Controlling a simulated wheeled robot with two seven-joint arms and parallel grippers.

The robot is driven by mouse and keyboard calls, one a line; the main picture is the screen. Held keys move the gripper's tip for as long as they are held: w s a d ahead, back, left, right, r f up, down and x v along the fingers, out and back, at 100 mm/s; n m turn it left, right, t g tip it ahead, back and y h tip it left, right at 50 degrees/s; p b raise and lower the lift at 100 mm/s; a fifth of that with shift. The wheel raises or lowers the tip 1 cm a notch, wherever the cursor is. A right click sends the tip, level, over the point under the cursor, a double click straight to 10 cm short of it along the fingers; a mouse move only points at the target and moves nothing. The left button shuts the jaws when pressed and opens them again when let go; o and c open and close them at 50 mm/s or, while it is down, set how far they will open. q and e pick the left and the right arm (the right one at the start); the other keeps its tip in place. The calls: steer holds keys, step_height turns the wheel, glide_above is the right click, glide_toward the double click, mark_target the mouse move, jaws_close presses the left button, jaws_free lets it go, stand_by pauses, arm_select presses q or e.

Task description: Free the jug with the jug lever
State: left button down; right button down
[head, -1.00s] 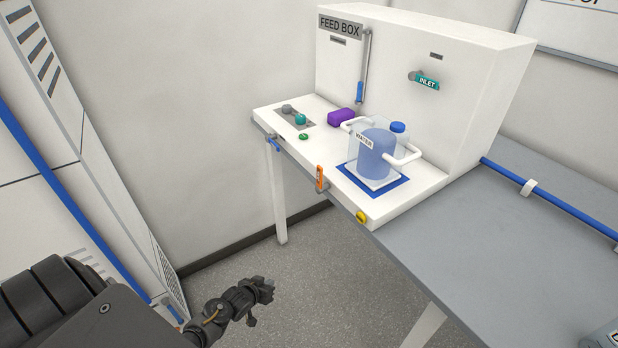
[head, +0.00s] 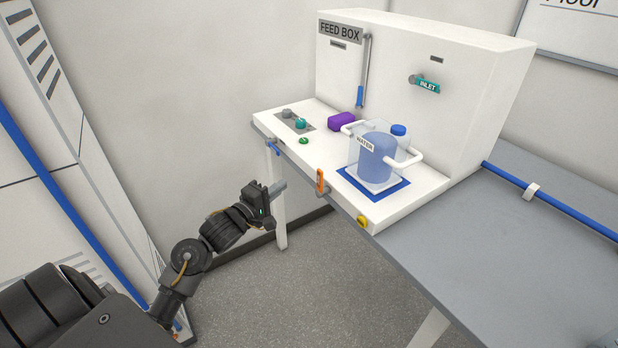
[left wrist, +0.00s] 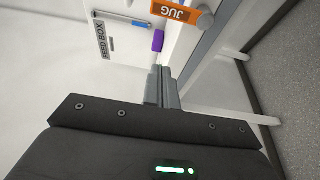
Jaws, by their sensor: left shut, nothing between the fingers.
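The jug (head: 377,158), labelled WATER and holding blue liquid, stands upright on a blue-edged pad on the feed box's shelf, with white bars at its sides. The orange jug lever (head: 320,181) is on the shelf's front edge and points up. In the left wrist view the lever (left wrist: 180,14) shows the word JUG, upside down. My left gripper (head: 279,188) is shut and empty, in front of the shelf and left of the lever, apart from it. Its closed fingers (left wrist: 162,86) point towards the shelf in the left wrist view. My right gripper is not in view.
A purple block (head: 341,121), green button (head: 303,141) and knobs lie on the shelf. A blue lever (head: 273,147) and yellow knob (head: 362,221) are on its front edge. A blue-handled lever (head: 361,92) hangs on the feed box (head: 410,55). A grey bench (head: 490,250) adjoins at right.

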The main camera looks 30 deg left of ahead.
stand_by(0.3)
